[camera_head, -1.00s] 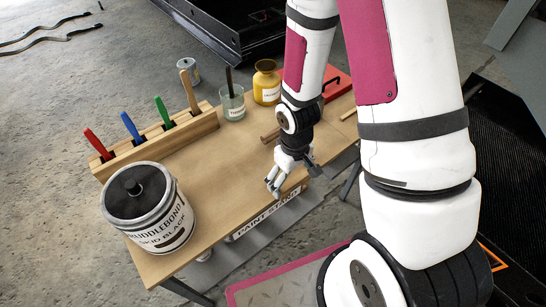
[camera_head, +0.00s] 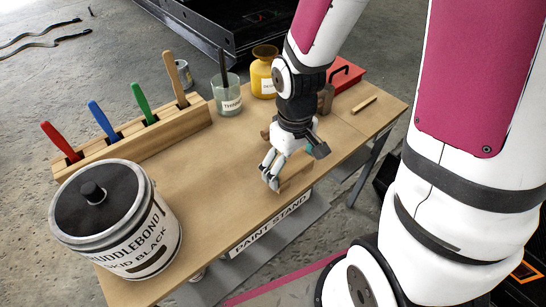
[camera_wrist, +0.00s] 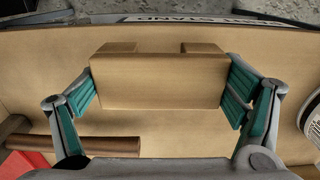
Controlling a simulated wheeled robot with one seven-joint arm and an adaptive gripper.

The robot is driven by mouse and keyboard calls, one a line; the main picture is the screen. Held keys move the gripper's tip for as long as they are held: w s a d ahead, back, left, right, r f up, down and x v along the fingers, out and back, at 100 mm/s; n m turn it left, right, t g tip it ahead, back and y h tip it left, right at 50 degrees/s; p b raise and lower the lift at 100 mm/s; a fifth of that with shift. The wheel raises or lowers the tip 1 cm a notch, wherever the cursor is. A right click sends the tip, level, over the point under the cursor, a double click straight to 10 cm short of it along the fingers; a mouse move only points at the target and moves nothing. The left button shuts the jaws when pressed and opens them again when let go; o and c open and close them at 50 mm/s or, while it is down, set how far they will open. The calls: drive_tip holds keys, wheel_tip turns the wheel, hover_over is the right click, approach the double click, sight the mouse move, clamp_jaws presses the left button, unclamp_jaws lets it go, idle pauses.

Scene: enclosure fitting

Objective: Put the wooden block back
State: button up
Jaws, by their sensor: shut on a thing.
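The wooden block (camera_wrist: 158,80) is a pale brown, wide piece with two short projections on its far side in the wrist view. My gripper (camera_wrist: 160,92) is shut on it, with a teal pad at each end of the block. In the head view my gripper (camera_head: 294,168) is over the front part of the wooden bench top (camera_head: 215,185), near the "PAINT STAND" label (camera_head: 270,225). The block (camera_head: 297,181) shows partly below the fingers there. Whether it touches the bench top I cannot tell.
A large black-lidded can (camera_head: 115,220) stands at the bench's left. Behind it is a wooden rack (camera_head: 135,140) with several coloured handles. A glass jar (camera_head: 227,95), yellow pot (camera_head: 264,72) and red box (camera_head: 347,76) stand at the back. A brown rod (camera_wrist: 95,146) lies close by.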

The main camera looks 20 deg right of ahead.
drive_tip(key=w, duration=0.2)
drive_tip(key=w+b, duration=0.1)
drive_tip(key=w, duration=0.5)
drive_tip(key=shift+w+a+f+b, duration=0.1)
drive_tip(key=shift+a+f+b, duration=0.1)
drive_tip(key=shift+f+b, duration=0.2)
wheel_tip(320, 180, down, 3)
drive_tip(key=b, duration=0.3)
drive_tip(key=shift+f, duration=0.2)
drive_tip(key=shift+f, duration=0.15)
drive_tip(key=o, duration=1)
drive_tip(key=shift+c, duration=0.2)
